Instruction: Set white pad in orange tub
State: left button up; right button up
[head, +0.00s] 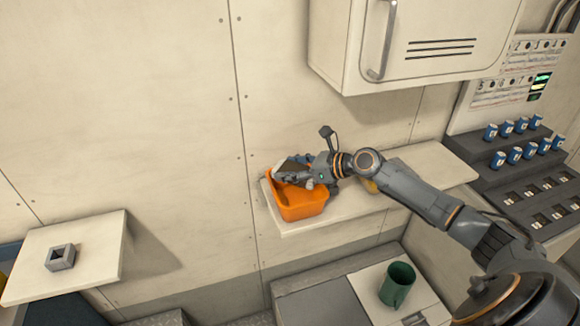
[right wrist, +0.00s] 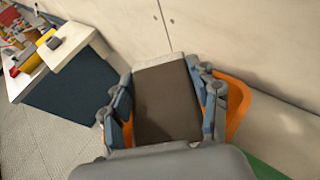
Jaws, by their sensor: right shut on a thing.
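My right gripper (head: 292,172) is over the orange tub (head: 303,205), which stands at the left end of a pale wall shelf. The gripper is shut on the white pad (right wrist: 160,62). In the right wrist view, the pad shows a broad dark brown face and a pale far edge between the two blue-grey fingers. Orange tub walls (right wrist: 238,103) show on both sides of the fingers. In the head view, only a small pale part of the pad shows at the fingertips. The pad's underside and any contact with the tub floor are hidden. My left gripper is not in view.
The pale shelf (head: 440,165) runs right, with a yellow thing (head: 370,186) partly hidden behind my arm. A wall cabinet (head: 420,45) hangs above. A green mug (head: 397,284) stands below. A grey square block (head: 60,257) sits on a left shelf.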

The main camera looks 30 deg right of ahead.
jog(key=shift+f, duration=0.25)
jog(key=shift+f, duration=0.35)
jog(key=o, duration=1)
jog(key=shift+r, duration=0.3)
jog(key=shift+r+b+v, duration=0.2)
jog(key=shift+b+v, duration=0.25)
jog(key=shift+v, duration=2.6)
jog(key=shift+r+b+v, duration=0.2)
jog(key=shift+b+v, duration=0.2)
jog(key=shift+v, duration=2.7)
jog(key=shift+w+a, duration=0.15)
